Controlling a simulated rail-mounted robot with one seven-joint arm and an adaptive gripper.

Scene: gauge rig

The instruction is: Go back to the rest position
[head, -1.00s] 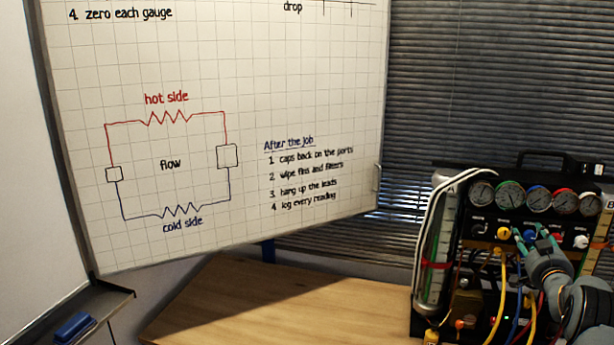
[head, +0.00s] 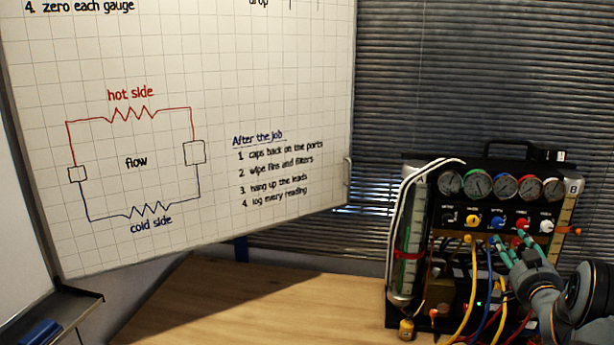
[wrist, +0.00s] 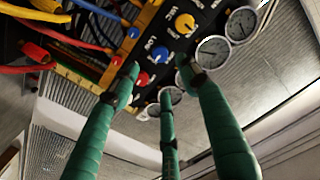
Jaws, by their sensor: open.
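My gripper (head: 509,240) is in front of the gauge rig (head: 467,205) at the right of the head view, just below the blue and red knobs. Its green fingers are spread with nothing held between them; the wrist view shows the open gripper (wrist: 160,78) with three fingers. Their tips overlap the rig's panel there, near the red knob (wrist: 143,79) and the blue knob (wrist: 160,54). I cannot tell whether a fingertip touches the panel. My forearm comes in from the lower right of the head view.
Several round gauges (head: 504,187) line the rig's top. Yellow, blue and red hoses (head: 472,285) hang in front of it, close to my gripper. A wooden bench top (head: 260,305) is clear to the left. A whiteboard (head: 270,80) stands behind, beside dark blinds (head: 450,70).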

